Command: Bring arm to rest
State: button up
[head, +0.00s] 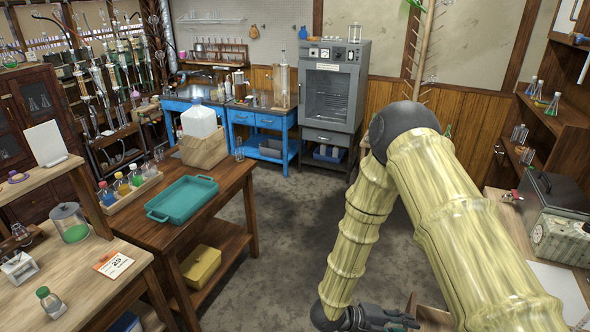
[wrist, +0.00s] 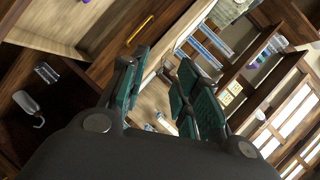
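My arm (head: 435,195) rises on the right side of the head view, bends at a dark elbow joint, and comes back down toward the bottom. My gripper (head: 400,318) is at the bottom edge of the head view, partly cut off. In the wrist view my gripper (wrist: 163,88) has its two green-padded fingers apart, with nothing held between them. The wrist picture is strongly tilted, and wooden furniture and shelves lie beyond the fingers.
A wooden table with a teal tray (head: 183,199) and a white jug (head: 199,122) stands left of centre. A grey oven cabinet (head: 334,88) and blue bench (head: 265,120) stand at the back. A metal box (head: 556,215) is at right. The middle floor (head: 290,235) is clear.

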jog(key=s+f+n+t+y, duration=0.2)
jog(key=f+n+y, duration=0.3)
jog(key=n, duration=0.4)
jog(key=s+f+n+t+y, duration=0.2)
jog(key=s+f+n+t, duration=0.1)
jog(key=f+n, duration=0.4)
jog(key=s+a+f+n+g+y, duration=0.1)
jog(key=s+a+n+g+y, duration=0.2)
jog(key=s+n, duration=0.6)
jog(key=s+a+f+n+g+y, duration=0.15)
jog(key=s+a+n+y, duration=0.35)
jog(key=s, duration=0.6)
notch_tip(320, 180, down, 34)
jog(key=d+n+h+b, duration=0.1)
jog(key=d+b, duration=0.1)
jog(key=b, duration=3.2)
notch_tip(320, 180, up, 13)
jog(key=p, duration=1.2)
jog(key=shift+w+f, duration=0.2)
